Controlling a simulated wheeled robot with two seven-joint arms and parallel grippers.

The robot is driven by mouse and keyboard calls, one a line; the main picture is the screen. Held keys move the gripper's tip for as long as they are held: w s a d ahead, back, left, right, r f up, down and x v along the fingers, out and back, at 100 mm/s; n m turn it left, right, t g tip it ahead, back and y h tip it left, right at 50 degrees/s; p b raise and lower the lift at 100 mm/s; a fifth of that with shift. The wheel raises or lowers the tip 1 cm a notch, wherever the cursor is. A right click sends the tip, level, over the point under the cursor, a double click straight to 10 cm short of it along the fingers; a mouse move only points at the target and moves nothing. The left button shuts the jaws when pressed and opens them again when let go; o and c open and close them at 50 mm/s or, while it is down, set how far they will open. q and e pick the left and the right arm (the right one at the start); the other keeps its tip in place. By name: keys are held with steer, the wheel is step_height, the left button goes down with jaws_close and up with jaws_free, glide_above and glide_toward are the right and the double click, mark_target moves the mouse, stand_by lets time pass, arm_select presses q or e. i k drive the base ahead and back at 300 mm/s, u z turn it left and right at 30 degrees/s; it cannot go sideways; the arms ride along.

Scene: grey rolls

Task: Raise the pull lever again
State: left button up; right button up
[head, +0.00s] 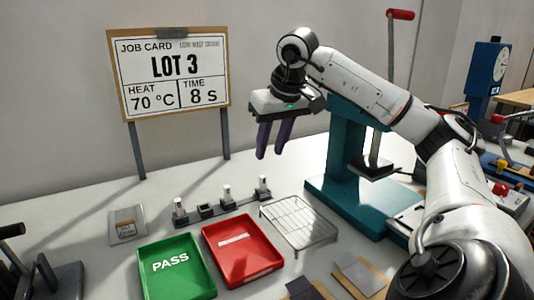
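The pull lever, a thin grey rod with a red grip (401,15), stands upright at the top right. My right arm hides its lower part. The teal press (345,150) stands below it, with a dark plate (372,170) on a grey rod over its base. My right gripper (271,155) hangs left of the press, well away from the red grip. Its two dark fingers point down and are apart, with nothing between them. My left gripper is not in view.
A green PASS tray (177,285), a red tray (243,270) and a wire rack (300,222) lie in front of the press. A small fixture (206,211) stands behind the trays. The job card (171,110) reads LOT 3, 70 °C, 8 s. A blue dial stand (490,75) is far right.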

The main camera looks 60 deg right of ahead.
mark_target(531, 112)
steer(key=k, duration=1.5)
